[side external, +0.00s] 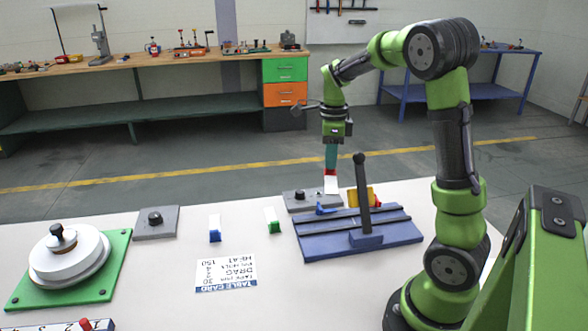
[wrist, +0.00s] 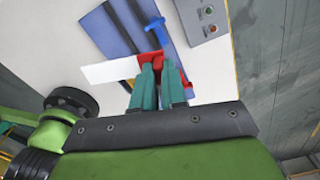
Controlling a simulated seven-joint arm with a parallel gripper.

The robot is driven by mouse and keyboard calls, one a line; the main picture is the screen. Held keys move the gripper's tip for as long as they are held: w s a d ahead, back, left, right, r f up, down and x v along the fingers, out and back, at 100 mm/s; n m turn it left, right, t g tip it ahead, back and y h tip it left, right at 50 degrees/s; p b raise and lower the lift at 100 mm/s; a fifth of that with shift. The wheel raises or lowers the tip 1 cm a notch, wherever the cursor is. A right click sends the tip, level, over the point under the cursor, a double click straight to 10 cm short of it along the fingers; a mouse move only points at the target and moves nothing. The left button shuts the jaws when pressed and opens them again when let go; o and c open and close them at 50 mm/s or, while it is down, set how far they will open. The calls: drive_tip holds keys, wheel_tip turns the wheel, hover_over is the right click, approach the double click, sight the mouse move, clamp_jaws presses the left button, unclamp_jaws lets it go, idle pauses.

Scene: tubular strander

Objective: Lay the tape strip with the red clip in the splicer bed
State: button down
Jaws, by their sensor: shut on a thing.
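My gripper (side external: 331,162) has teal fingers shut on the red clip (side external: 330,172). The white tape strip (side external: 331,185) hangs below the clip in the side view. In the wrist view the red clip (wrist: 152,58) shows at the fingertips (wrist: 160,72), and the strip (wrist: 108,70) sticks out to the left. The splicer bed (side external: 400,235) is a blue grooved base with an upright black lever (side external: 362,195) and a yellow part (side external: 375,198). The strip is held above the bed's far side; the wrist view shows the blue bed (wrist: 112,28) beyond the strip.
A strip with a blue clip (side external: 215,236) and one with a green clip (side external: 273,227) stand left of the bed. A grey button box (side external: 297,207) is by the bed's far left corner. A printed card (side external: 226,272) lies in front. A green-based reel (side external: 70,262) stands far left.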

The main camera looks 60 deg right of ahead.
drive_tip(key=s+d+f+m, duration=0.3)
drive_tip(key=s+d+m, duration=0.1)
drive_tip(key=s+m, duration=0.3)
drive_tip(key=s+d+f+m, duration=0.4)
drive_tip(key=s+m, duration=0.4)
drive_tip(key=shift+s+d, duration=0.15)
drive_tip(key=shift+d, duration=0.25)
drive_tip(key=shift+f, duration=3.3)
drive_tip(key=c, duration=1.1)
unclamp_jaws()
